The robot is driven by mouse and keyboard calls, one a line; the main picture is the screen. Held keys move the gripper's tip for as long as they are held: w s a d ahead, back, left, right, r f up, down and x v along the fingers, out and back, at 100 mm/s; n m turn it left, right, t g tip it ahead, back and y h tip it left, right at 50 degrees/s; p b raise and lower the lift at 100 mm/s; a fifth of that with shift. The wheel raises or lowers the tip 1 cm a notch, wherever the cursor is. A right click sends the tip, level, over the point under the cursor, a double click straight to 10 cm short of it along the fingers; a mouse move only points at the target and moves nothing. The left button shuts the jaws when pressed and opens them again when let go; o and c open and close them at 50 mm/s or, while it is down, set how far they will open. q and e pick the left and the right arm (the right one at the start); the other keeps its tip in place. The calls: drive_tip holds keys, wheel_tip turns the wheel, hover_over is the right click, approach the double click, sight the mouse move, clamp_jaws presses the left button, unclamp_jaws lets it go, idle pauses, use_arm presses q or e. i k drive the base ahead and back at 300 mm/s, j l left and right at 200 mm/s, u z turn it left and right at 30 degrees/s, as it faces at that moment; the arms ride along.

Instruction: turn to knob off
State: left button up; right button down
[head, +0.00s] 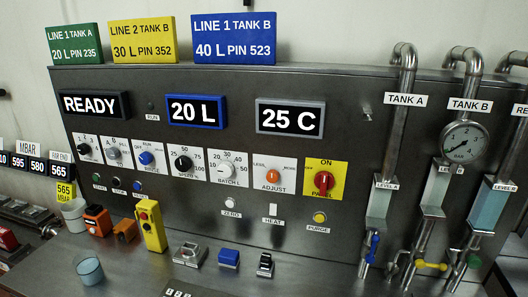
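A red knob (323,182) sits on a yellow plate (341,169) on the steel control panel. The plate reads ON above the knob and PANEL below it. An orange knob (272,176) labelled ADJUST is just left of it, and the BATCH L knob (228,168) is further left. A blue knob (146,158), the SPEED % knob (183,162) and other small dials continue the row to the left. Neither of my grippers is in the head view, and nothing touches the knobs.
Displays read READY (95,104), 20 L (195,110) and 25 C (290,118). Tank pipes and a gauge (463,142) stand at right, with blue and yellow valve handles below. A yellow control box (151,226), small switches and cups (89,268) stand on the counter.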

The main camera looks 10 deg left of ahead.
sight(112, 153)
drive_tip(key=u, duration=1.35)
